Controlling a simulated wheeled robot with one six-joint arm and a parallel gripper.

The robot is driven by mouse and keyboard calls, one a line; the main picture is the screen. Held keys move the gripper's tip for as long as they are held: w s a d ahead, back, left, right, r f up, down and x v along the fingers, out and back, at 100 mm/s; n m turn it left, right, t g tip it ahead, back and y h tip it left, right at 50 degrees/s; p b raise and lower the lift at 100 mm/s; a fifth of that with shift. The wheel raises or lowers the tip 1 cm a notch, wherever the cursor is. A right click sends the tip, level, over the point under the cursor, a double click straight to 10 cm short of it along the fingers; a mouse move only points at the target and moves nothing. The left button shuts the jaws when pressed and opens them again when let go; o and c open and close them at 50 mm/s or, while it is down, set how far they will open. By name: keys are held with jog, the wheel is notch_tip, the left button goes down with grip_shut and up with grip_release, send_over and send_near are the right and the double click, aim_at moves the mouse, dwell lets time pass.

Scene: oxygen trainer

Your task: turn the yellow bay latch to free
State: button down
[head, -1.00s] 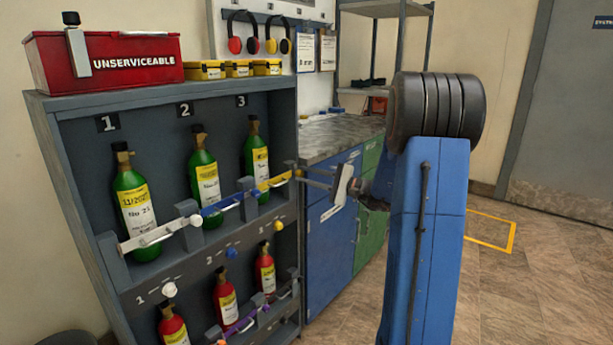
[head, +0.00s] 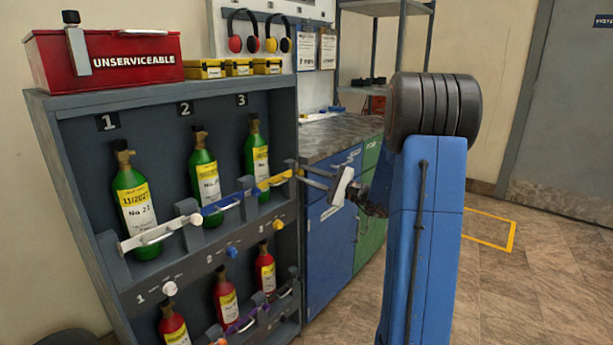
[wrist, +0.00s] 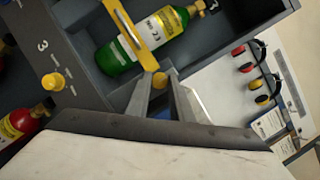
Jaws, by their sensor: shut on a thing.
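The yellow latch (wrist: 160,79) is a small rounded piece at the end of the yellow bar (wrist: 128,35) across bay 3. The same yellow bar (head: 274,182) crosses the green bottle (head: 257,165) in the head view. My gripper (head: 302,174) reaches in from the right to the bar's right end. In the wrist view my gripper (wrist: 162,82) is shut on the yellow latch, which shows between the fingertips. The fingers hide part of it. Its turn position is hard to tell.
A separate yellow knob (head: 278,225) sits on the shelf edge below bay 3. A blue bar (head: 224,202) and a white bar (head: 148,237) cross bays 2 and 1. Red bottles stand below. A blue cabinet (head: 333,235) stands right of the rack.

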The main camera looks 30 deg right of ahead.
jog(key=c, duration=1.6)
grip_release()
jog(key=shift+o, duration=0.2)
jog(key=v, duration=1.7)
jog(key=shift+d, duration=0.15)
